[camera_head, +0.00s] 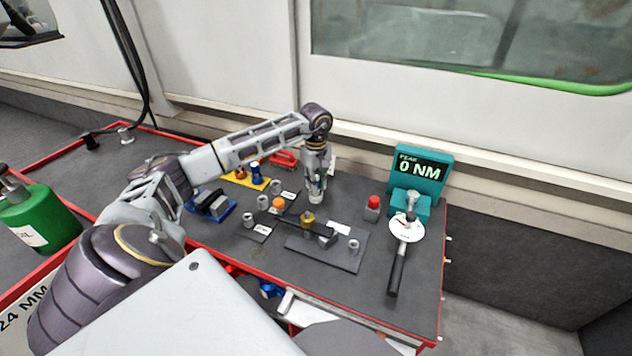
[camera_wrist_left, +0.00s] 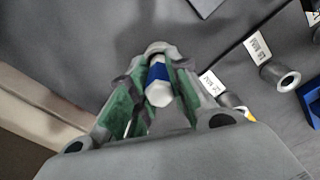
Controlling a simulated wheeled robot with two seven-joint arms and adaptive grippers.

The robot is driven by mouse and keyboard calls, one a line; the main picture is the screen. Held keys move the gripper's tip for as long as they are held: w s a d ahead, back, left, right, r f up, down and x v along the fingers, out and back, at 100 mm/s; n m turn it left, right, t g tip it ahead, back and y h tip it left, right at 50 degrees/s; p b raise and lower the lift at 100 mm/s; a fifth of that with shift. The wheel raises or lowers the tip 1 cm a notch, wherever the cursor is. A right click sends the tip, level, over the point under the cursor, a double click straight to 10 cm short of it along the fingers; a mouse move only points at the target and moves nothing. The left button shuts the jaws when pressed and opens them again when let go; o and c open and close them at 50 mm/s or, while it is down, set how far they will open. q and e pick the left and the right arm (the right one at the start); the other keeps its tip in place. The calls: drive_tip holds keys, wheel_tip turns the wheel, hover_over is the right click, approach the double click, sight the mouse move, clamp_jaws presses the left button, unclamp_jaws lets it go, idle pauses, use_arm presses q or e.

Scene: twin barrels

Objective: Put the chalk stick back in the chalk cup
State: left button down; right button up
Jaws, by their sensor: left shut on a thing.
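My left gripper (camera_head: 316,190) points down over the back middle of the dark table. In the left wrist view its green-padded fingers (camera_wrist_left: 156,85) are shut on the chalk stick (camera_wrist_left: 158,92), which has a white end and a blue band. A small pale grey cup (camera_head: 315,198) stands right under the fingertips in the head view. Its grey rounded rim (camera_wrist_left: 158,47) seems to show just beyond the stick in the left wrist view. I cannot tell whether the stick's far end is inside the cup or above it. My right gripper is not in view.
A teal torque meter (camera_head: 420,170) reading 0 NM and a long-handled wrench (camera_head: 397,270) are at the right. A red-topped block (camera_head: 373,207) stands nearby. A dark plate (camera_head: 340,255) and several grey sockets lie in front, a blue tray (camera_head: 213,212) to the left.

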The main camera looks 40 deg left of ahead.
use_arm(q)
drive_tip(key=shift+f+b, duration=0.3)
drive_tip(key=shift+f, duration=0.3)
drive_tip(key=c, duration=1.3)
unclamp_jaws()
drive_tip(key=shift+o, duration=0.2)
drive_tip(key=shift+r, duration=0.1)
drive_tip(key=shift+r, duration=5.95)
